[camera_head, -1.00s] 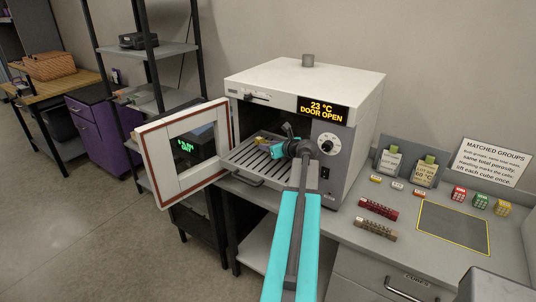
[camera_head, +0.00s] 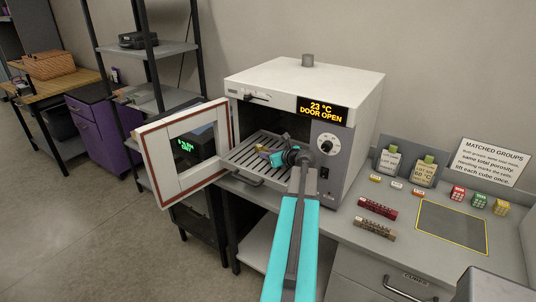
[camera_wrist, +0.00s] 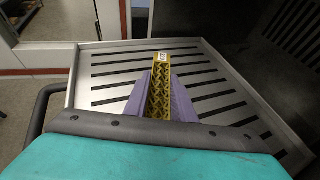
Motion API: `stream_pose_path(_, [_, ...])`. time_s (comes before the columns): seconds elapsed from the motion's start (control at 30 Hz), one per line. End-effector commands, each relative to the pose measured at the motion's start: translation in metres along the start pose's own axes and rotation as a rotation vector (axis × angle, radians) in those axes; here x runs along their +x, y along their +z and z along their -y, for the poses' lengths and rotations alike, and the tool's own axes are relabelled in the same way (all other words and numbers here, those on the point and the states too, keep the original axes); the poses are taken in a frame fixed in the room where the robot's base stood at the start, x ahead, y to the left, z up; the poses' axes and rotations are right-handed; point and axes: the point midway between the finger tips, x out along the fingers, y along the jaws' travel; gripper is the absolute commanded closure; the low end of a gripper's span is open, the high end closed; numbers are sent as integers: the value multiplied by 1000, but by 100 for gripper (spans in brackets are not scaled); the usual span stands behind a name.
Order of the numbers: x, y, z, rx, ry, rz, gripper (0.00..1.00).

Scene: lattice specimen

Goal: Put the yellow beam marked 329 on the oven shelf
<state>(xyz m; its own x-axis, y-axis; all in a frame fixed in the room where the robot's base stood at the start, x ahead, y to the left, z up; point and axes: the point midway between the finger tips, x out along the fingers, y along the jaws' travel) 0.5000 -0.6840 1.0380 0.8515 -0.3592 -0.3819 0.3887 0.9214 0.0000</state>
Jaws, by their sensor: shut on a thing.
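The yellow lattice beam (camera_wrist: 160,85) is between the purple fingers of my gripper (camera_wrist: 160,98) in the wrist view.
The open oven door (camera_head: 182,152) is to the left of the shelf. A dark red beam (camera_head: 378,208) and a brown beam (camera_head: 374,229) lie on the bench to the right. Several coloured cubes (camera_head: 480,201) stand beside a grey mat (camera_head: 452,226). Much of the shelf is bare.

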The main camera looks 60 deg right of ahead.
Motion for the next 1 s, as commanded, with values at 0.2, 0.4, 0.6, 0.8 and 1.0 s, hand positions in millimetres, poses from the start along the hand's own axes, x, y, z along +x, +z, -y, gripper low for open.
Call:
stream_pose_path(0.2, [1, -2, 0, 0, 0, 0, 60])
stream_pose_path(0.4, [1, -2, 0, 0, 0, 0, 58])
stream_pose_path(0.6, [0, 0, 0, 0, 0, 0, 58])
stream_pose_path(0.8, [-11, -1, 0, 0, -1, 0, 58])
stream_pose_path(1.0, [-33, -2, -1, 0, -2, 0, 58])
